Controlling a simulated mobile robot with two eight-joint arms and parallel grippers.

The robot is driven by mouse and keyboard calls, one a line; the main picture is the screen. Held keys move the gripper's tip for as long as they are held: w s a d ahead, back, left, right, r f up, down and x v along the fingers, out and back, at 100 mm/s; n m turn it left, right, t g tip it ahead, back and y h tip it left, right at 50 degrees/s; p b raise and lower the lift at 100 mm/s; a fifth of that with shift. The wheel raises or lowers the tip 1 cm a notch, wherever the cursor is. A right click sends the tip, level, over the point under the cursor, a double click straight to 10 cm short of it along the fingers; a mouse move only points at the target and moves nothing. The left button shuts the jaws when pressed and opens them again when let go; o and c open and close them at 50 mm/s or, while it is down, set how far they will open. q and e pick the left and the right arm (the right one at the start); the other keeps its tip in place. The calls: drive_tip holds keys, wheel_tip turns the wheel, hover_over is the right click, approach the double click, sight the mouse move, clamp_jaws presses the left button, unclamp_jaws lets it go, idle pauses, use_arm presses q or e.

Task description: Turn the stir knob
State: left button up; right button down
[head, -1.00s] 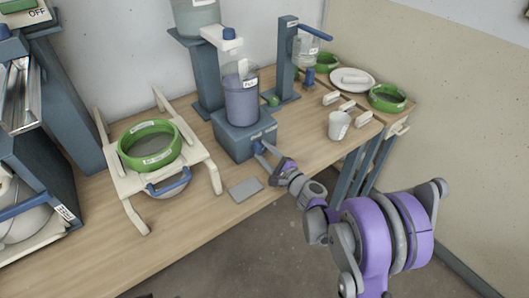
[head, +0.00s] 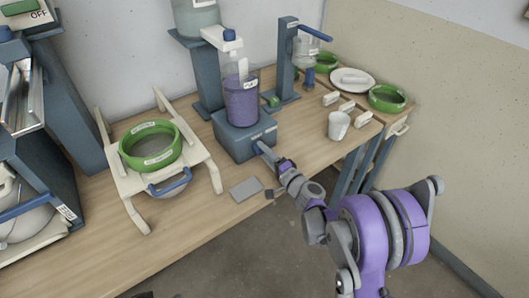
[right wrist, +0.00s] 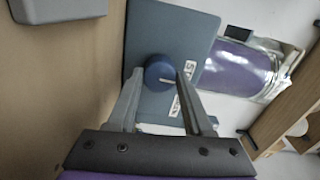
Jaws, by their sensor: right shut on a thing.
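The stir knob (right wrist: 160,72) is a round dark blue knob with a pale line on its face, on the front of the blue-grey stirrer base (head: 243,135). The base also fills the middle of the right wrist view (right wrist: 190,40). A clear bucket of purple glaze (head: 241,100) stands on the base and shows purple in the wrist view (right wrist: 236,70). My right gripper (head: 262,149) is at the knob, its two fingers either side of it in the wrist view (right wrist: 161,82), shut on it. In the head view the gripper hides the knob. My left gripper is not in view.
A green-rimmed sieve (head: 150,146) rests on a cream frame at left. A grey flat block (head: 245,189) lies near the table's front edge. A white cup (head: 339,125), small white blocks and a green bowl (head: 387,98) stand to the right.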

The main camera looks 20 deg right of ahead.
idle(0.3)
drive_tip(key=shift+c, duration=1.5)
unclamp_jaws()
drive_tip(key=v, duration=1.1)
